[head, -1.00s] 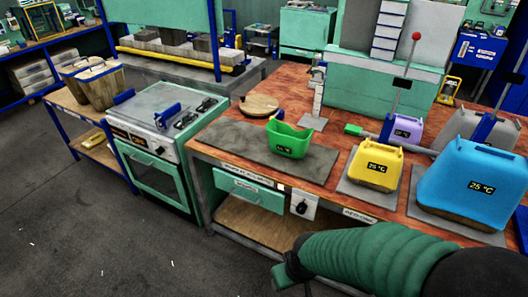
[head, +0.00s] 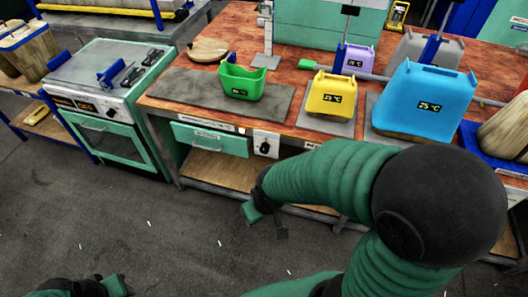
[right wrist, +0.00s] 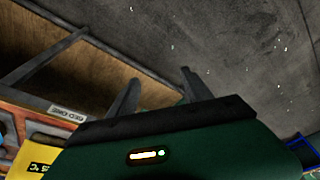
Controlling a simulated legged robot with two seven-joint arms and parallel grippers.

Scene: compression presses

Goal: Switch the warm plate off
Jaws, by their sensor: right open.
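A white panel with a black knob (head: 265,146) is on the front edge of the wooden workbench, below the grey plate (head: 178,88). The knob's setting is too small to read. A green container (head: 242,84) stands on the grey plate's right part. My right gripper (head: 266,222) is open and empty, below the knob in front of the bench's lower shelf. Its fingers (right wrist: 157,92) also show in the right wrist view, with floor and shelf beyond. My left gripper (head: 117,286) shows at the bottom left edge; its jaws are unclear.
A drawer (head: 210,138) is left of the knob. Yellow (head: 330,100) and blue (head: 425,100) containers reading 25 °C stand on the bench to the right. A green oven (head: 110,140) stands at left. The floor in front is clear.

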